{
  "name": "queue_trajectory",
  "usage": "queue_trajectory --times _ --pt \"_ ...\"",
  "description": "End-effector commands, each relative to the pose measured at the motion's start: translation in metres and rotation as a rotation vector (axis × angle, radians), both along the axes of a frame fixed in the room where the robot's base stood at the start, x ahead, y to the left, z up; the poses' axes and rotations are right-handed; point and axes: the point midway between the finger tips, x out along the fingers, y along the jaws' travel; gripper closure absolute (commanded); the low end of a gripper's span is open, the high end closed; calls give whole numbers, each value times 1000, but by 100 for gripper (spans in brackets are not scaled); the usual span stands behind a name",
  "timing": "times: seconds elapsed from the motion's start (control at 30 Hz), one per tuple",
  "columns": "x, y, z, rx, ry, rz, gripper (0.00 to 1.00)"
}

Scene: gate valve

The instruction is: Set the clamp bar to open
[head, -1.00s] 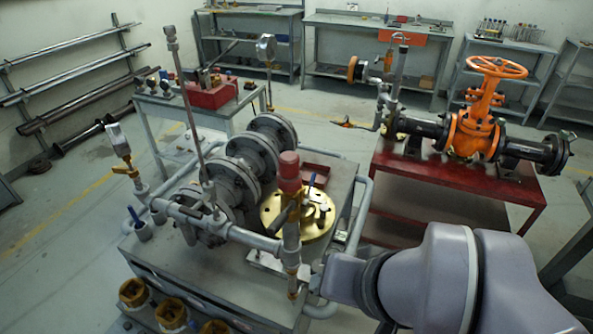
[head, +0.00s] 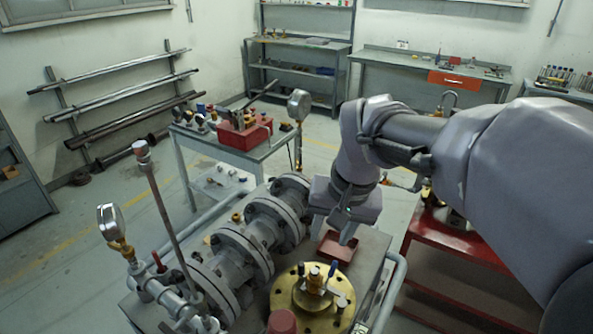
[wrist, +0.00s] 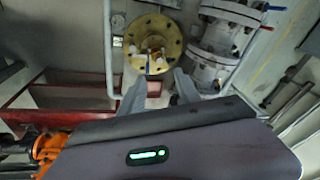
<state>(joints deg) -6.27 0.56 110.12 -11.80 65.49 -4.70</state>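A round brass flange (head: 282,297) lies on the grey bench, with a central brass fitting, a small blue handle (head: 333,269) and pale posts. I cannot tell for certain which part is the clamp bar. The flange also shows in the wrist view (wrist: 172,62), just beyond my fingertips, with the blue handle in front of its middle. My gripper (head: 346,236) points down above the red tray, behind the flange in the head view.
Grey flanged pipework (head: 245,255) runs left of the flange, with an upright rod and a gauge (head: 110,222). A shallow red tray (head: 336,247) is under my gripper. A red stand (head: 470,235) is at right.

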Motion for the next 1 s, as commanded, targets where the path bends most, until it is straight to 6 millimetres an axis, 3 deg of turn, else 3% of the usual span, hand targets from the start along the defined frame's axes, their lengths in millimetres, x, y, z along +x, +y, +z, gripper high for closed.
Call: queue_trajectory --times 0.07,0.2,0.33,0.57,0.8,1.0 --pt "32 9 -5 -26 50 36 60" --pt "90 30 -39 -82 141 111 60" --pt "120 44 -76 -121 199 159 60" --pt "128 48 -115 -135 219 174 60" --pt "127 48 -189 -133 220 174 60" --pt "127 48 -241 -132 218 173 60"
